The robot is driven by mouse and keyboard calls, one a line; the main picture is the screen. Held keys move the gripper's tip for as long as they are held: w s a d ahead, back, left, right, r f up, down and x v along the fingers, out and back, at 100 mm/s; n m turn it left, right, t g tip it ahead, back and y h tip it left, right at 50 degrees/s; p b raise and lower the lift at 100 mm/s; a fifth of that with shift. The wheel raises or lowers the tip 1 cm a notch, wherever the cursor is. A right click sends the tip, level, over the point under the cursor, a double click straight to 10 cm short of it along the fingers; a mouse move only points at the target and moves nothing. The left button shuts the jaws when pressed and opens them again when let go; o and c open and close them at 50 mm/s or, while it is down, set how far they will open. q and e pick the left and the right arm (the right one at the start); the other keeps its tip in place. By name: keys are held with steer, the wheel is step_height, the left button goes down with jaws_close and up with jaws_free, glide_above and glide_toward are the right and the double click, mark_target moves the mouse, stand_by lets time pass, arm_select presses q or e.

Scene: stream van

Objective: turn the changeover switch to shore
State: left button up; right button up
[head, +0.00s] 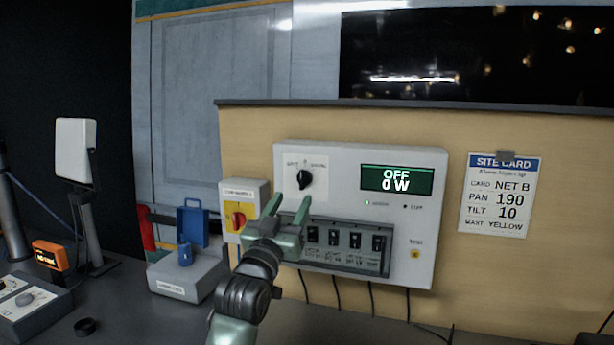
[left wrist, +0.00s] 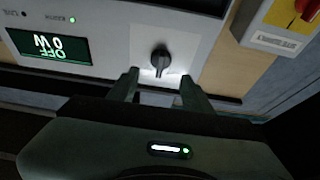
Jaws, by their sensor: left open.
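The changeover switch (head: 304,179) is a black rotary knob on a white plate at the upper left of a grey wall panel (head: 350,156). Its handle looks about upright; the small labels above it are too blurred to read surely. The panel's display (head: 397,179) reads OFF, 0 W. My left gripper (head: 287,204) is open and empty, just below the knob in the head view. In the left wrist view the knob (left wrist: 160,61) appears between and beyond the open fingers (left wrist: 159,84), apparently not touched. My right gripper is not in view.
Several black switches (head: 355,240) line the panel's lower part. A site card (head: 499,195) hangs right.

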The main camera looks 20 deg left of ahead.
mark_target(301, 176)
arm_select(q)
steer(key=w+r, duration=0.1)
steer(key=w+r+p, duration=0.1)
steer(key=r, duration=0.1)
steer(key=shift+w, duration=0.1)
steer(key=x, duration=0.3)
steer(key=shift+w+f, duration=0.1)
steer(key=shift+w, duration=0.25)
steer(key=shift+w+p, duration=0.25)
steer(key=shift+p, duration=0.05)
steer(key=shift+w, duration=0.15)
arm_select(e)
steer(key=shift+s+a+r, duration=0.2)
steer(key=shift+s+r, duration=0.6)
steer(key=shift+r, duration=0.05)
arm_select(q)
jaws_close()
